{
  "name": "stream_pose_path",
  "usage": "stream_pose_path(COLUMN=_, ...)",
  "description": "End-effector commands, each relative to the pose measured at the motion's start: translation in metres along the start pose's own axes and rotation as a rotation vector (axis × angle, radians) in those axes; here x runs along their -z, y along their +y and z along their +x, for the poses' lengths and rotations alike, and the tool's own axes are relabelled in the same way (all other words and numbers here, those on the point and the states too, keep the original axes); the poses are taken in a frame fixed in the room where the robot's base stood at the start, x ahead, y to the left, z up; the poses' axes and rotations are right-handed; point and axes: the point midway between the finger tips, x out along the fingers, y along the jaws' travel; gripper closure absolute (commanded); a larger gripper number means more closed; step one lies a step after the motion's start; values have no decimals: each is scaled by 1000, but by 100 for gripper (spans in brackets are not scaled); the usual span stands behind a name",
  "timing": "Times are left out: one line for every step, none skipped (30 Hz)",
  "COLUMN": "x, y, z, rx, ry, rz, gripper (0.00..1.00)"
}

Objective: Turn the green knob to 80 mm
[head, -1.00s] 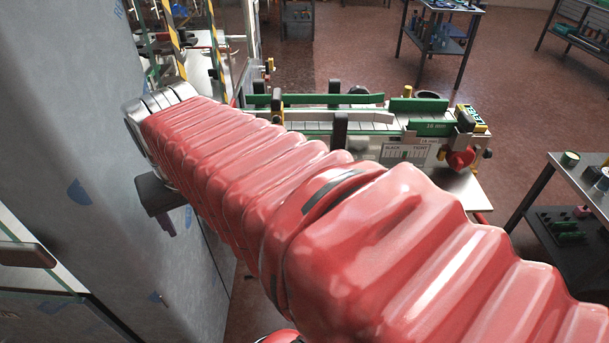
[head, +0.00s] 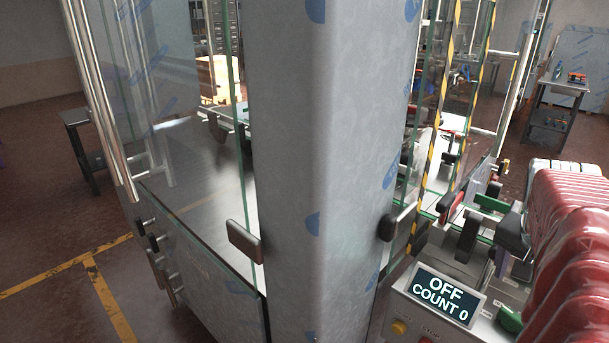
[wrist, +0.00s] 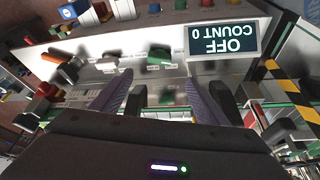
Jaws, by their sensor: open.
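The green knob (wrist: 160,56) is on a pale panel in the wrist view, which shows the panel upside down. A small label lies beside it, too small to read. A green part that looks like the same knob shows at the lower right of the head view (head: 509,318), partly cut off by my red arm. My gripper (wrist: 158,80) is open and empty, with its two purple-grey fingers spread to either side below the knob in the picture. I see no finger touching the knob. The knob's setting cannot be read.
A display (wrist: 222,40) reads OFF, COUNT 0; it also shows in the head view (head: 446,296). A white knob (wrist: 115,57) and an orange handle (wrist: 72,68) sit beside the green knob. A wrapped column (head: 318,170) and glass doors fill the head view's middle.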

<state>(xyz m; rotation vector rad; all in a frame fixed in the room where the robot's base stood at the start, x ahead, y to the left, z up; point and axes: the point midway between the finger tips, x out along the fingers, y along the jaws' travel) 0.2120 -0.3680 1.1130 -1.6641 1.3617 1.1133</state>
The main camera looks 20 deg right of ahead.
Motion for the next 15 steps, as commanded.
stream_pose_path(x=1, y=2, z=0, rx=-2, ry=2, rz=5, gripper=32)
stream_pose_path(x=1, y=2, z=0, rx=-2, ry=2, rz=6, gripper=32)
stream_pose_path(x=1, y=2, z=0, rx=-2, ry=2, rz=6, gripper=32)
stream_pose_path(x=1, y=2, z=0, rx=-2, ry=2, rz=6, gripper=32)
stream_pose_path(x=1, y=2, z=0, rx=-2, ry=2, rz=5, gripper=32)
stream_pose_path(x=1, y=2, z=0, rx=-2, ry=2, rz=5, gripper=32)
stream_pose_path(x=1, y=2, z=0, rx=-2, ry=2, rz=5, gripper=32)
stream_pose_path(x=1, y=2, z=0, rx=-2, ry=2, rz=5, gripper=32)
stream_pose_path(x=1, y=2, z=0, rx=-2, ry=2, rz=5, gripper=32)
stream_pose_path(x=1, y=2, z=0, rx=-2, ry=2, rz=4, gripper=32)
stream_pose_path(x=1, y=2, z=1, rx=-2, ry=2, rz=4, gripper=32)
stream_pose_path(x=1, y=2, z=2, rx=-2, ry=1, rz=4, gripper=32)
stream_pose_path(x=1, y=2, z=3, rx=-2, ry=1, rz=4, gripper=32)
stream_pose_path(x=1, y=2, z=4, rx=-3, ry=1, rz=4, gripper=32)
stream_pose_path(x=1, y=2, z=7, rx=-3, ry=0, rz=5, gripper=32)
